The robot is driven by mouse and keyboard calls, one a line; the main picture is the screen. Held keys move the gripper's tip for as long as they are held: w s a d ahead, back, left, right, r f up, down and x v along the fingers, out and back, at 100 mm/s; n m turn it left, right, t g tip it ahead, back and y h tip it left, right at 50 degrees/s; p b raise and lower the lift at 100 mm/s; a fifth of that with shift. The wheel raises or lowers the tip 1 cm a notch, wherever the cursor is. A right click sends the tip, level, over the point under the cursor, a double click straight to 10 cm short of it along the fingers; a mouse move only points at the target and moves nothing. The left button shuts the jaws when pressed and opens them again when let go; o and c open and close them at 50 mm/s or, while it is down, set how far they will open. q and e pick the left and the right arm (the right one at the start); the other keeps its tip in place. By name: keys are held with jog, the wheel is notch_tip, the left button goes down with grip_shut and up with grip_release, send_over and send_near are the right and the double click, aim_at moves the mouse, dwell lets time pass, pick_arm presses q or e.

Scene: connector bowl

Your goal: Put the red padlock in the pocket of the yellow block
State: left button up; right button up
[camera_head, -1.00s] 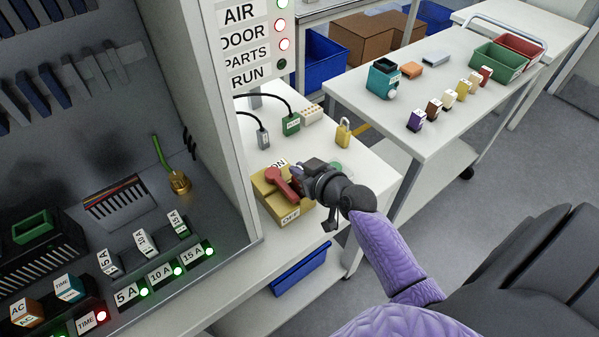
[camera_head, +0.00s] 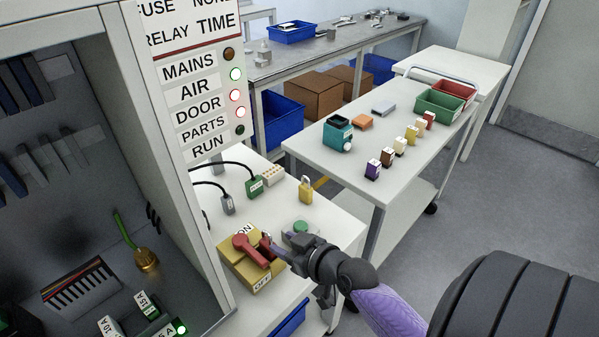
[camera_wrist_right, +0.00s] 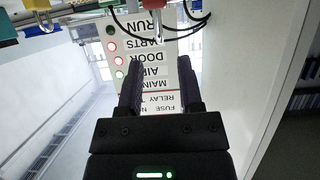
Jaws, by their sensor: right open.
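The yellow block (camera_head: 240,271) with ON and OFF labels stands on the white bench, a red lever (camera_head: 246,246) on its top. The small red padlock (camera_head: 267,241) shows beside the lever at the block's right end, partly covered by my gripper. I cannot tell how deep it sits in the pocket, which is hidden. In the right wrist view the red padlock (camera_wrist_right: 155,5) is cut by the top edge, ahead of the fingers and apart from them. My right gripper (camera_head: 277,245) is open and empty, just right of the padlock; it also shows in its wrist view (camera_wrist_right: 161,75). My left gripper is out of view.
A yellow padlock (camera_head: 306,191), a green button (camera_head: 300,227), a green tag (camera_head: 254,188) and a grey plug (camera_head: 227,205) with black cables are behind the block. The cabinet wall (camera_head: 190,220) rises close on the left. A cart (camera_head: 400,165) with small blocks stands behind.

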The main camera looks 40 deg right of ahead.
jog(key=v, duration=0.5)
jog(key=s+a+f+m+g+h, duration=0.1)
jog(key=s+f+g, duration=0.25)
jog(key=f, duration=0.55)
jog(key=s+a+f+g, duration=0.15)
jog(key=s+f, duration=0.25)
jog(key=f, duration=0.6)
jog(key=s+a+f+n+g, duration=0.1)
jog(key=s+f+g, duration=0.3)
jog(key=s, duration=0.6)
jog(key=s+a+f+n+g, duration=0.1)
jog(key=s+a+f+g, duration=0.2)
jog(key=s+f, duration=0.5)
jog(key=shift+s+a+f+n+g+p, duration=0.25)
jog(key=shift+s+a+n+g, duration=0.2)
jog(key=shift+s, duration=0.5)
